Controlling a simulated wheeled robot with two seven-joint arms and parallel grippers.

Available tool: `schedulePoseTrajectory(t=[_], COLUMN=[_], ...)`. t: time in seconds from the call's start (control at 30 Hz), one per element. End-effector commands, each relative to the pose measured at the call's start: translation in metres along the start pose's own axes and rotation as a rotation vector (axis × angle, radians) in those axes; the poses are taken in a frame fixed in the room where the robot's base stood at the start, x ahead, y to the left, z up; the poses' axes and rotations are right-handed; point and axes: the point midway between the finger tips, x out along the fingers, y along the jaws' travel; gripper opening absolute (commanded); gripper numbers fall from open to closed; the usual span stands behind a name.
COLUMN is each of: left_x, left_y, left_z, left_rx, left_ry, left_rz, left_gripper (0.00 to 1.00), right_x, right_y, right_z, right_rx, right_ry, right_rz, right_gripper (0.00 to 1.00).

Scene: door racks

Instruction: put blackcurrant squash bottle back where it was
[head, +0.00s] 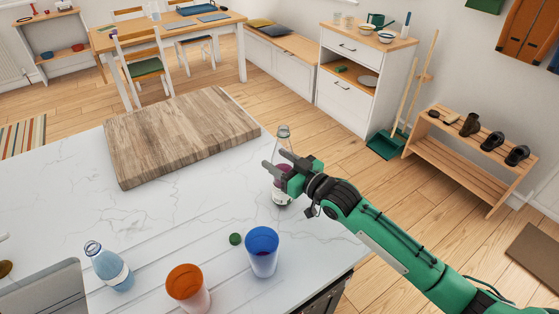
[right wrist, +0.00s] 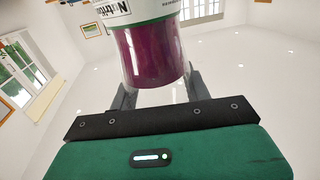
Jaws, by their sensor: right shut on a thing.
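The blackcurrant squash bottle (head: 283,137) is a clear bottle with dark purple liquid low inside and a white label. It stands upright near the counter's far right edge, in my right gripper (head: 277,166). The gripper is shut on it, with its fingers across the bottle's middle. In the right wrist view the purple-filled bottle (right wrist: 150,55) sits between the fingers (right wrist: 158,92). I cannot tell whether its base touches the counter. A green cap (head: 235,239) lies on the counter nearer to me. My left gripper is not in view.
A blue cup (head: 262,252), an orange-topped cup (head: 188,288) and a pale blue bottle (head: 109,266) stand at the front of the marble counter (head: 180,215). A wooden board (head: 180,135) lies at the back. The counter between board and cups is clear.

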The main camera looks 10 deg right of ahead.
Motion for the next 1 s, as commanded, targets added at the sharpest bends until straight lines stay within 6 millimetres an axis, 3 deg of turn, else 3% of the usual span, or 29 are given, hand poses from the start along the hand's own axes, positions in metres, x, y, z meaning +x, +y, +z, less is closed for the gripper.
schedulePoseTrajectory(t=[0.07, 0.1, 0.2, 0.57, 0.67, 1.0], left_x=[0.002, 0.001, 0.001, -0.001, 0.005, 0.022], left_y=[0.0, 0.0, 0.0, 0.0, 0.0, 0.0], left_z=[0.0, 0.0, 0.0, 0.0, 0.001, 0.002], left_rx=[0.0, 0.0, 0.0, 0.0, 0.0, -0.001], left_ry=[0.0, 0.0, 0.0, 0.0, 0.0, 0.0], left_rz=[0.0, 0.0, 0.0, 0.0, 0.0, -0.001], left_gripper=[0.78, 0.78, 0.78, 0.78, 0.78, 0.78], right_x=[0.0, 0.0, 0.0, -0.001, -0.013, -0.081], right_y=[0.0, 0.0, 0.0, 0.0, 0.001, 0.001], right_z=[0.002, 0.003, 0.003, -0.002, 0.001, 0.003], right_rx=[0.0, 0.0, 0.0, 0.0, -0.001, -0.002], right_ry=[0.001, 0.0, 0.0, 0.0, 0.0, -0.003], right_rz=[0.0, 0.0, 0.0, 0.0, 0.001, 0.001], right_gripper=[0.14, 0.52, 0.7, 0.7, 0.7, 0.7])
